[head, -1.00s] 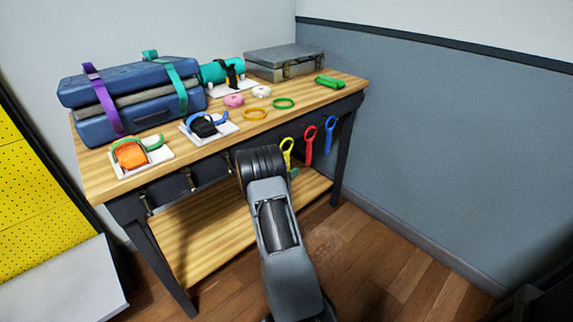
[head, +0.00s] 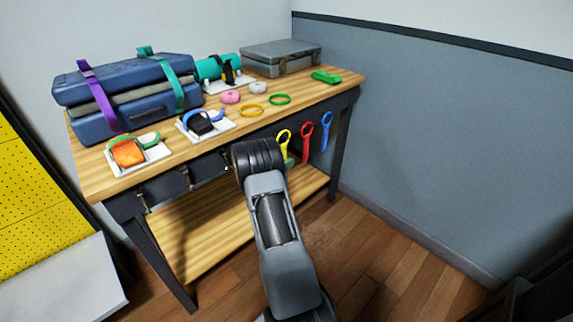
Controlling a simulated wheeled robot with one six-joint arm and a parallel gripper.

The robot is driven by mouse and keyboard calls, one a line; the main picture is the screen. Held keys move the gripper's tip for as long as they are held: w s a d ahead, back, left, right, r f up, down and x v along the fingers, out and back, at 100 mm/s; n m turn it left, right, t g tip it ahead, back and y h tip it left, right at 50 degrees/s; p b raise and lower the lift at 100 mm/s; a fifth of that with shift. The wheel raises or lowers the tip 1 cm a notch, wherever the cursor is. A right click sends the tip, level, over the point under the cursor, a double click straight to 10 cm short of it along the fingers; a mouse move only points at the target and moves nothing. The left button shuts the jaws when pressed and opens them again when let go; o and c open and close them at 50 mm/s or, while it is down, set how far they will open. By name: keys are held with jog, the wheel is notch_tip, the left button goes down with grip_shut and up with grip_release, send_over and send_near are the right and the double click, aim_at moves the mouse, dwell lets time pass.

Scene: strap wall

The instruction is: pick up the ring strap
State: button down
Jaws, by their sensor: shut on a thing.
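Straps with ring-shaped loops at their tops hang at the front of the workbench: a yellow one (head: 283,141), a red one (head: 307,141) and a blue one (head: 327,131). I cannot tell which one is the ring strap. A small green piece (head: 290,162) shows at the foot of the yellow strap, partly hidden by my arm. My arm reaches up to the bench front, left of the yellow strap. Its black link hides whatever lies behind it. My gripper's fingers do not show.
Free wooden floor (head: 360,230) lies right of my arm.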

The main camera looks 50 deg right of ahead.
jog(key=s+a+r+p, duration=0.1)
jog(key=s+r+p, duration=0.1)
jog(key=s, duration=1.6)
jog(key=shift+a+p, duration=0.15)
jog(key=shift+p, duration=0.35)
jog(key=shift+w, duration=0.1)
